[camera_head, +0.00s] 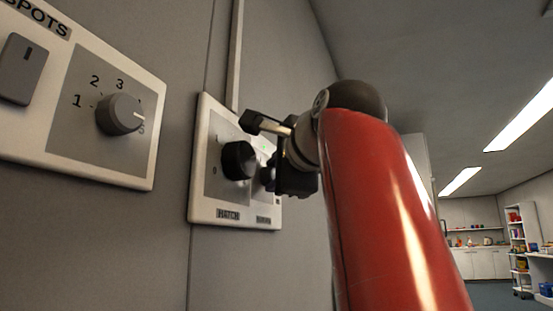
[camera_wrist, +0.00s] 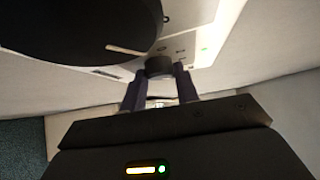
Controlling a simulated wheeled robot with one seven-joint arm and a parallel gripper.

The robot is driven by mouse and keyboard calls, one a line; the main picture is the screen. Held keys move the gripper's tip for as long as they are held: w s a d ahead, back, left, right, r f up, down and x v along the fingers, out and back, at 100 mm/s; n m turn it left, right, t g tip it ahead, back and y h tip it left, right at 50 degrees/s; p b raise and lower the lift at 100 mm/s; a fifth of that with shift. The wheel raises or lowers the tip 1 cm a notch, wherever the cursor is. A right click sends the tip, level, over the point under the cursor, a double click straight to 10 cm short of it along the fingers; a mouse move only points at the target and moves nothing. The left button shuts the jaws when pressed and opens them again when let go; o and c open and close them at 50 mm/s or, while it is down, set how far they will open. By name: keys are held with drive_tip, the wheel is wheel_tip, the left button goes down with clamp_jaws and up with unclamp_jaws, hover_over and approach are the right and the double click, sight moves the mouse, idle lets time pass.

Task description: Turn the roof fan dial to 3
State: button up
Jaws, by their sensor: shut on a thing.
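My gripper (camera_head: 270,178) is at the right half of the second wall panel (camera_head: 207,207). In the wrist view its two fingers (camera_wrist: 160,76) are closed on either side of a small dark knob (camera_wrist: 160,65), touching it. The knob's pointer and scale cannot be read. Beside it is a larger black dial (camera_head: 238,160) above a HATCH label; it also shows in the wrist view (camera_wrist: 80,25), where a dark round shape carries a pale pointer line. The label under the gripped knob is too small to read. No label reading roof fan is legible.
A nearer panel (camera_head: 135,165) at the left has a SPOTS label, a grey rocker switch (camera_head: 20,68) and a grey dial (camera_head: 119,114) with a numbered scale. A vertical conduit (camera_head: 235,55) runs above the second panel. Shelves (camera_head: 518,235) stand far right. Room right of my arm is open.

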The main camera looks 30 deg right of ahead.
drive_tip(key=shift+m+p, duration=0.3)
idle(0.4)
drive_tip(key=o, duration=1)
drive_tip(key=shift+g, duration=0.4)
drive_tip(key=shift+c, duration=0.2)
drive_tip(key=s+r, duration=0.1)
drive_tip(key=s, duration=0.6)
drive_tip(key=shift+s+a+b, duration=0.3)
drive_tip(key=shift+a+b, duration=0.05)
drive_tip(key=shift+a, duration=0.1)
